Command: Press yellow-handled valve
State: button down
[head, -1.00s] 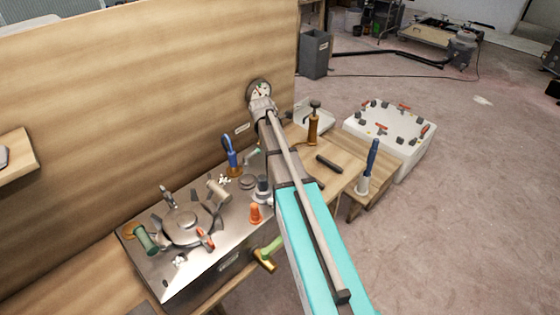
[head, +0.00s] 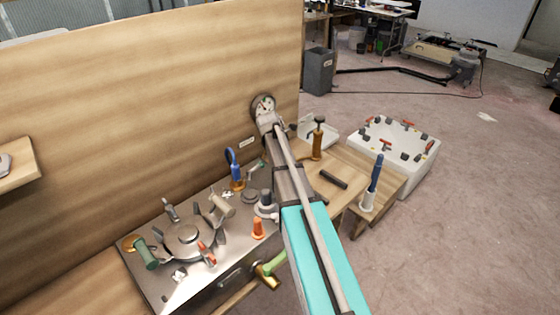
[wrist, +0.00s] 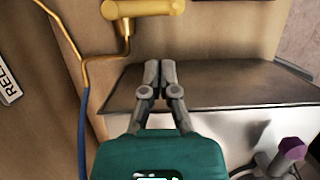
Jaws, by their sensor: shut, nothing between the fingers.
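In the wrist view a yellow bar handle (wrist: 145,8) on a thin bent yellow stem lies at the top edge, partly cut off. It looks like the yellow-handled valve, but I cannot match it surely to a thing in the head view. My gripper (wrist: 159,68) is shut and empty, with its fingertips below the handle in the picture and apart from it. In the head view my arm reaches toward the wooden wall panel, and I cannot make out the fingers.
A steel counter (head: 205,270) carries several fittings, including a blue-handled one (head: 235,172) and an orange cone (head: 258,229). A brown pump (head: 317,142) stands on the wooden bench. A purple knob (wrist: 292,148) shows at lower right.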

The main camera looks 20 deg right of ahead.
jog(key=shift+b+x, duration=4.25)
jog(key=shift+x, duration=0.4)
jog(key=shift+a, duration=0.25)
jog(key=shift+d, duration=0.15)
jog(key=shift+d+n, duration=0.25)
jog(key=shift+n, duration=0.15)
